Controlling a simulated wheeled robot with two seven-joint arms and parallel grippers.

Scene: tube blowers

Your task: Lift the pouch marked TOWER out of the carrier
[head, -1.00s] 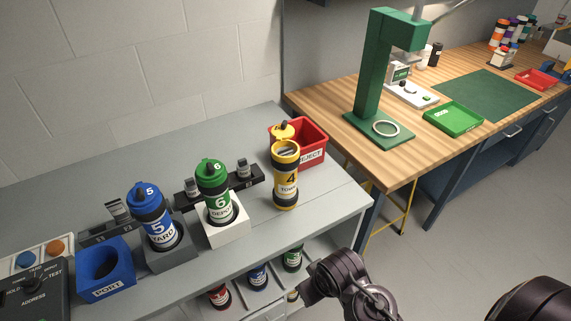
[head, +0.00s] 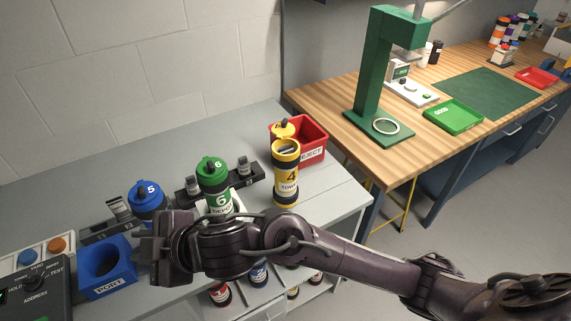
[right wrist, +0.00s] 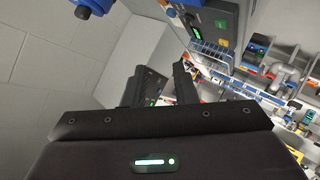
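The yellow carrier (head: 286,178), marked 4 and TOWER, stands upright on the grey bench in the head view. Its yellow cap (head: 284,129) is swung up at the back, so its top is open. Something pale shows in the mouth; I cannot tell if it is the pouch. My right gripper (head: 150,255) is to the left of and nearer than the yellow carrier, in front of the blue carrier. In the right wrist view its two fingers (right wrist: 158,88) stand apart with nothing seen between them. My left gripper is not in view.
The green carrier (head: 213,173) and the blue carrier (head: 147,196), partly hidden by my arm, stand left of the yellow one. A red REJECT bin (head: 312,152) is behind it. A blue PORT holder (head: 106,284) is at lower left. A wooden bench (head: 330,99) stands at right.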

